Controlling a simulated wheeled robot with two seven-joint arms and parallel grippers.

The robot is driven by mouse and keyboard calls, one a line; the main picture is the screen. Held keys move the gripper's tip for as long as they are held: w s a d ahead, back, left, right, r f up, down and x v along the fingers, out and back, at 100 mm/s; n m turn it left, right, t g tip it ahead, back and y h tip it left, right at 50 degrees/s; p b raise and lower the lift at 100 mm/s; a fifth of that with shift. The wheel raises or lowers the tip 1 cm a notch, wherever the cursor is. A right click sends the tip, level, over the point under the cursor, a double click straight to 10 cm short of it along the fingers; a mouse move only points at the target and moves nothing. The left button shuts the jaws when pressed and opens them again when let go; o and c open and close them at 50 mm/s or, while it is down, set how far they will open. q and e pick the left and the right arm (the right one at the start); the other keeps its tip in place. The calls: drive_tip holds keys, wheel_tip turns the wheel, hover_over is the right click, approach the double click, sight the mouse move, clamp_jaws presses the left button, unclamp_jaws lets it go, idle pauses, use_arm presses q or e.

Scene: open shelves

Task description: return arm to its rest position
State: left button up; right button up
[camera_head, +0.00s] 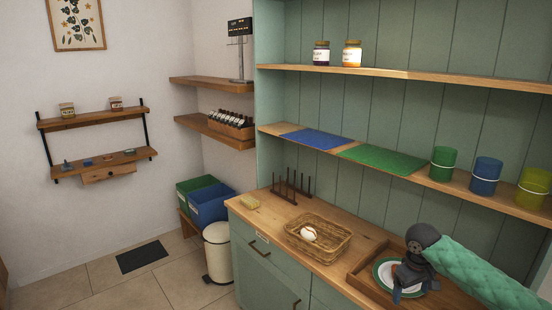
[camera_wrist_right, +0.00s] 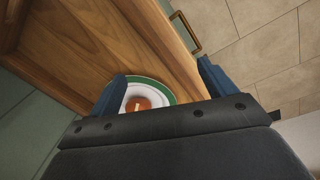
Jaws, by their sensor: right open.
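My right arm, in a green quilted sleeve, comes in from the right of the head view. Its dark right gripper (camera_head: 408,288) hangs over a wooden tray (camera_head: 362,268) on the counter. In the right wrist view the blue fingers of the right gripper (camera_wrist_right: 158,82) are spread wide with nothing held between them. A white plate with a green rim (camera_head: 381,268) lies in the tray beneath the gripper and is partly hidden by it. The plate (camera_wrist_right: 165,93) also shows between the fingers, with a round orange-brown item (camera_wrist_right: 138,104) on it. My left gripper is not in view.
A shelf above holds a blue mat (camera_head: 313,140), a green mat (camera_head: 380,158) and green, blue and yellow buckets.

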drive_tip(key=s+a+f+n+t+y, duration=0.1)
drive_tip(key=s+a+f, duration=0.6)
drive_tip(key=s+a, duration=0.25)
drive_tip(key=s+a+f+n+t+y, duration=0.1)
drive_tip(key=s+a+f, duration=0.65)
drive_tip(key=a, duration=0.25)
drive_tip(key=s+d+m+t+h, duration=0.1)
drive_tip(key=s+d+m, duration=0.15)
drive_tip(key=s, duration=1.75)
drive_tip(key=s+a+f+b+x, duration=0.1)
drive_tip(key=s+x, duration=0.1)
drive_tip(key=x, duration=1.1)
drive_tip(key=s+a+b+x, duration=0.1)
drive_tip(key=s+x, duration=0.2)
drive_tip(key=x, duration=1)
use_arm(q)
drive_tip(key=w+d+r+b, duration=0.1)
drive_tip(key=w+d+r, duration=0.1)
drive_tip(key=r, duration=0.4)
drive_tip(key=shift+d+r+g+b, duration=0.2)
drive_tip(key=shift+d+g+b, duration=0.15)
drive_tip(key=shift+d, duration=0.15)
use_arm(e)
drive_tip(key=s+f, duration=0.4)
drive_tip(key=f, duration=0.9)
drive_tip(key=s+f+g, duration=0.1)
drive_tip(key=s+f, duration=0.3)
drive_tip(key=f, duration=1)
drive_tip(key=shift+s+g, duration=0.25)
drive_tip(key=shift+g, duration=0.05)
